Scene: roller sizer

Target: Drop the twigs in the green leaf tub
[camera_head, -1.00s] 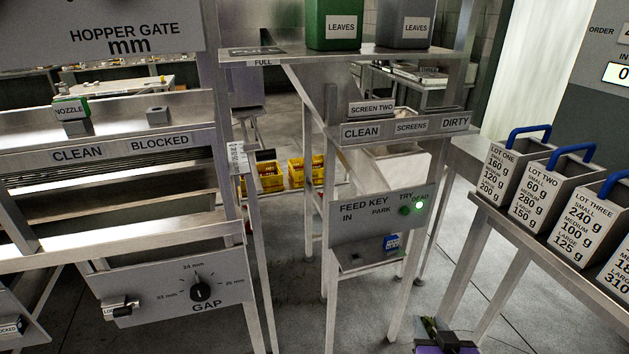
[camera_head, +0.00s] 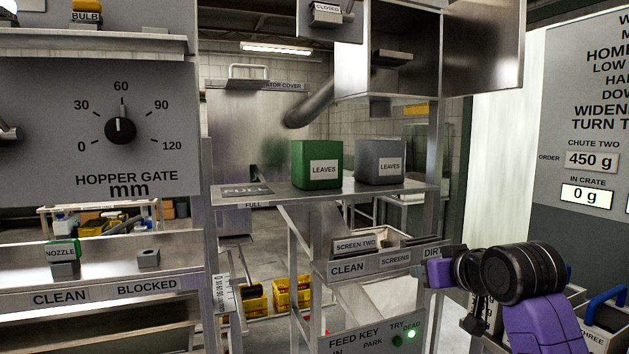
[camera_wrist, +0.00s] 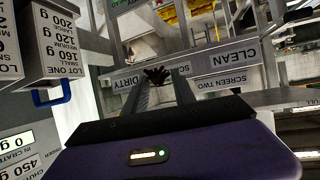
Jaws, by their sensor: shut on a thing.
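The green leaf tub (camera_head: 317,170), labelled LEAVES, stands upright on a metal shelf in the head view. Its inside is hidden from this angle. My gripper (camera_wrist: 158,80) is shut on the twigs (camera_wrist: 157,74), a small dark bundle between its fingertips in the wrist view. In the head view my purple and black arm is at the lower right, below and to the right of the tub; the fingertips and twigs cannot be made out there. The tub is not seen in the wrist view.
A grey tub (camera_head: 380,165), also labelled LEAVES, stands just right of the green one on the same shelf (camera_head: 270,196). The screens rack (camera_head: 395,260) is below it. Metal posts and an open-doored cabinet (camera_head: 395,60) frame the shelf. Lot bins (camera_wrist: 55,60) show in the wrist view.

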